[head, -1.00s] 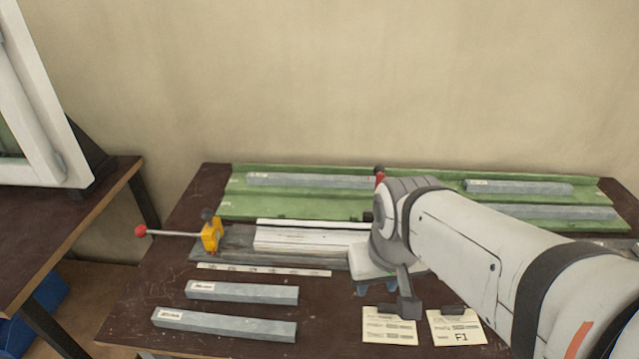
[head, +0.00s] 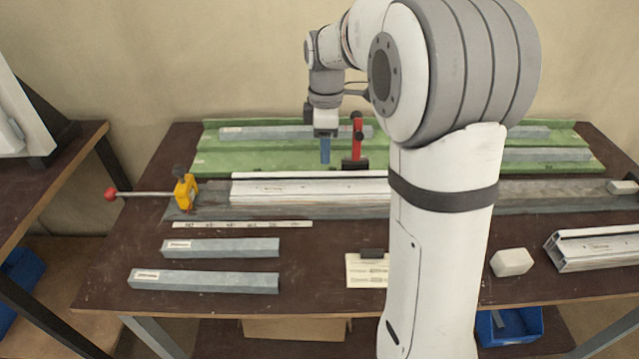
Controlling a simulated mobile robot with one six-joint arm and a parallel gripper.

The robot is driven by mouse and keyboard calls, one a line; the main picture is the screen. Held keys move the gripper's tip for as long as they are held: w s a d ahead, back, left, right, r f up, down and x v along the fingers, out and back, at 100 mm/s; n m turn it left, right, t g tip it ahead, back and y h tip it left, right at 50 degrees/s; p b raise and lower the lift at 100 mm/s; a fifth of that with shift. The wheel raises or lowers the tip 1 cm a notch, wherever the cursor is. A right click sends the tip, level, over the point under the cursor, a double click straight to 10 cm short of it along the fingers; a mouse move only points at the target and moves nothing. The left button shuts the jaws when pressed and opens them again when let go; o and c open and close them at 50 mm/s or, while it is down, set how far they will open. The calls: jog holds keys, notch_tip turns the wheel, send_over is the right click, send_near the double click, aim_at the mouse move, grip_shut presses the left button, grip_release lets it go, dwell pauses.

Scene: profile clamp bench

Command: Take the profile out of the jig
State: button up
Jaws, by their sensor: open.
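The white profile (head: 300,190) lies lengthwise in the grey jig (head: 210,209) along the middle of the bench; its right part is hidden behind my arm. A yellow clamp (head: 185,191) with a red-knobbed rod (head: 140,194) stands at the jig's left end, the rod pointing left. A red upright clamp handle (head: 357,137) on a dark base stands at the jig's back edge. My gripper (head: 325,152) points down, open and empty, left of the red handle and in front of the green tray's back. Its blue fingers show nearly edge-on, apart from the profile.
A green tray (head: 225,158) with several grey bars spans the back. Two labelled grey bars (head: 221,247) and a scale strip (head: 243,224) lie front left. A white block (head: 512,262) and another profile (head: 598,250) lie front right. A card (head: 365,271) lies by my arm.

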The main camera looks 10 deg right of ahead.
aim_at(325, 172)
jog(key=shift+w+f, duration=0.3)
jog(key=shift+f, duration=0.45)
jog(key=f, duration=0.6)
jog(key=shift+w+d+f, duration=0.25)
jog(key=shift+w, duration=0.1)
jog(key=shift+c, duration=0.5)
grip_shut()
jog(key=shift+r, duration=0.1)
